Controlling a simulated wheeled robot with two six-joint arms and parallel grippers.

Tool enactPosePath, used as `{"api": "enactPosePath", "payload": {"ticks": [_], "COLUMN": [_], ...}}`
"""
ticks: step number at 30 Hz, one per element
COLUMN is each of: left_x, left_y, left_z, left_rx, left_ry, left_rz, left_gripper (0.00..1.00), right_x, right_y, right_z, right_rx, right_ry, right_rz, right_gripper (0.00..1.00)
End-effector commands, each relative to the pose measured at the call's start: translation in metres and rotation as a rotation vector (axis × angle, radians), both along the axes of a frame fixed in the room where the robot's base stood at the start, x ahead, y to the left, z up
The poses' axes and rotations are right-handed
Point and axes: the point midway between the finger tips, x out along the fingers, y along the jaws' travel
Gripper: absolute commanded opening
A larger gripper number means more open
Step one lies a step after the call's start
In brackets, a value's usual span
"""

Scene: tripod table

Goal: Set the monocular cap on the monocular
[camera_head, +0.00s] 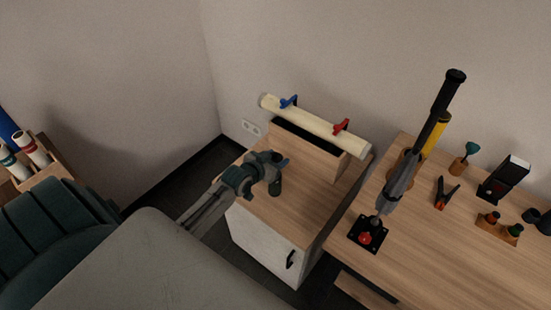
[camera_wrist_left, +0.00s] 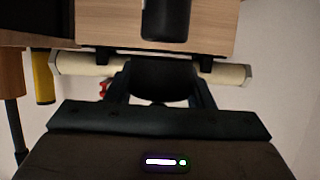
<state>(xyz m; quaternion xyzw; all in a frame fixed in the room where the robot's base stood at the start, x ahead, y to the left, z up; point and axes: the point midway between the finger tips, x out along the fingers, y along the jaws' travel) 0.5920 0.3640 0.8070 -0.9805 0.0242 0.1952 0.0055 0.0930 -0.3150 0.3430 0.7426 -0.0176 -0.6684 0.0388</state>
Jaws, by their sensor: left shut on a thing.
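My left gripper (camera_head: 276,161) is over the top of the small wooden cabinet. It is shut on a dark round piece, which looks like the monocular cap (camera_wrist_left: 162,80), seen between the two fingers in the left wrist view. The monocular (camera_head: 275,187) appears as a short dark cylinder on the cabinet top, just below the gripper in the head view. It also shows as a black cylinder (camera_wrist_left: 165,18) at the top of the left wrist view, apart from the cap there. The gripper hides part of it in the head view. My right gripper is not in view.
The cabinet (camera_head: 305,213) has bare wood at its front right. Behind, a cream tube (camera_head: 315,126) with blue and red clamps lies across a wooden box.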

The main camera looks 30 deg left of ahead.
Motion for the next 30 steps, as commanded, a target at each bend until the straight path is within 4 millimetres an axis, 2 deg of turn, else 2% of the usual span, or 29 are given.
{"api": "enactPosePath", "payload": {"ticks": [18,30], "left_x": [0.0,0.0], "left_y": [0.0,0.0], "left_z": [-0.002,-0.01], "left_rx": [0.0,-0.001], "left_ry": [0.0,0.0], "left_rz": [0.0,0.0], "left_gripper": [0.27,0.27], "right_x": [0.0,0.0], "right_y": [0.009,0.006], "right_z": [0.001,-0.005], "right_rx": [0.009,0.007], "right_ry": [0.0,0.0], "right_rz": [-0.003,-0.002], "right_gripper": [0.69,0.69]}}
